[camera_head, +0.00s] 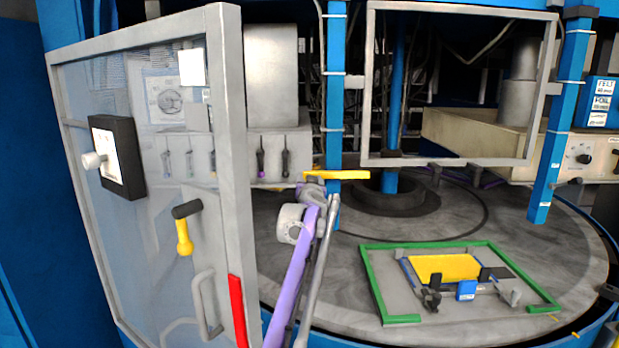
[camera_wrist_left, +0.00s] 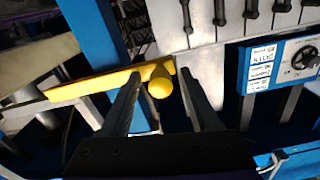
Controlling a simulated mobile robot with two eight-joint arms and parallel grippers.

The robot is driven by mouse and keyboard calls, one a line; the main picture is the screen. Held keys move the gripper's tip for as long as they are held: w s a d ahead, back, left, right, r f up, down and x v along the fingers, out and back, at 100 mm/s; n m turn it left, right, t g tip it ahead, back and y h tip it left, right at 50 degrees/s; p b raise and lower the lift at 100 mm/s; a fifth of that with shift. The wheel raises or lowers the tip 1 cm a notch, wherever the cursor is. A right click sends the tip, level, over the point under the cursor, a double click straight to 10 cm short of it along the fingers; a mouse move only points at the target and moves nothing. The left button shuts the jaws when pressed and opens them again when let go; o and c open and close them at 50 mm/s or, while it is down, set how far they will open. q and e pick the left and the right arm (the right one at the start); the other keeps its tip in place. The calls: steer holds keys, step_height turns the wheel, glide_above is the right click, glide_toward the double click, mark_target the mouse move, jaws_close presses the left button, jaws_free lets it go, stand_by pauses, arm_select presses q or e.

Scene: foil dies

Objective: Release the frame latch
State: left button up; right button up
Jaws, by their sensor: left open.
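A yellow lever (camera_head: 345,174), which looks like the frame latch, lies level across the blue post beside the grey square frame (camera_head: 455,162). In the left wrist view the lever (camera_wrist_left: 90,88) runs to the left and ends in a round yellow knob (camera_wrist_left: 160,85). My left gripper (camera_wrist_left: 160,75) is open, with its two dark fingers on either side of the knob; I cannot tell whether they touch it. In the head view my left gripper (camera_head: 312,186) is at the lever's left end and partly hides it. My right gripper is not in view.
A transparent door (camera_head: 238,150) with a grey border stands open at left. A round grey table (camera_head: 340,310) carries a green-edged fixture (camera_head: 370,285) with a yellow plate (camera_head: 445,267). A beige box (camera_head: 470,133) is at right. Tools hang on a panel (camera_head: 225,150) behind the door.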

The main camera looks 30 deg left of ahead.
arm_select(q)
jaws_close()
stand_by(0.3)
stand_by(1.2)
